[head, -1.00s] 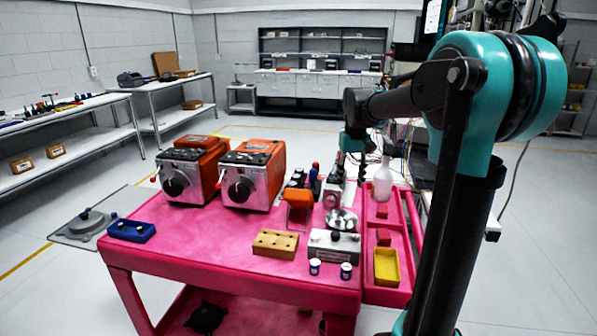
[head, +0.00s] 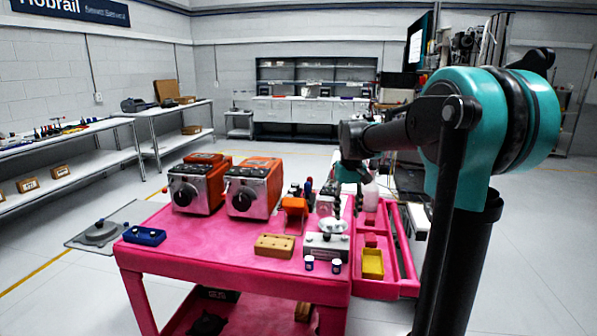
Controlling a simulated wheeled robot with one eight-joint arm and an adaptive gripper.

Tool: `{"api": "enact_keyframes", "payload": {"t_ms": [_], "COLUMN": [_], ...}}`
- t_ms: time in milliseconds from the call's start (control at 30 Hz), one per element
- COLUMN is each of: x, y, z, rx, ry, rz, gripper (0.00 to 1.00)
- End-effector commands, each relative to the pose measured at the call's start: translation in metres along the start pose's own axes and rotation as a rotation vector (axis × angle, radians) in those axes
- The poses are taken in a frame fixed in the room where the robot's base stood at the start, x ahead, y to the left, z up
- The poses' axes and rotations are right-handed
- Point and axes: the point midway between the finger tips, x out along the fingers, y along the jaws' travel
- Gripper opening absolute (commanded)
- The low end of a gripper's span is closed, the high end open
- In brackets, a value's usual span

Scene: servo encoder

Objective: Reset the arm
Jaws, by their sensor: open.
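My arm rises at the right of the head view, with teal joints and black links. It reaches back over the far right part of a pink cart (head: 200,262). My gripper (head: 357,186) is at the far end, small and partly hidden by the arm link, above the cart near a pale bottle (head: 370,197). It is open, and I see nothing held in it.
Two orange-and-silver machines (head: 247,190) stand on the cart. A blue block (head: 144,236), a wooden block (head: 274,246), a silver device (head: 327,250) and a yellow tray (head: 373,264) are nearer the front.

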Motion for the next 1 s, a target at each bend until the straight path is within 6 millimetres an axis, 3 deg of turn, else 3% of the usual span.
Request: {"api": "enact_keyframes", "payload": {"t_ms": [267, 467, 667, 800, 900, 1000], "x": [0.023, 0.052, 0.097, 0.141, 0.166, 0.181], "y": [0.002, 0.003, 0.003, 0.0, -0.003, -0.005], "z": [0.026, 0.059, 0.116, 0.173, 0.206, 0.227], "rx": [0.024, 0.054, 0.099, 0.141, 0.166, 0.181], "ry": [0.044, 0.098, 0.181, 0.262, 0.309, 0.34], "rz": [0.004, 0.01, 0.018, 0.025, 0.028, 0.031], "gripper": [0.42, 0.42, 0.42, 0.42, 0.42, 0.42]}}
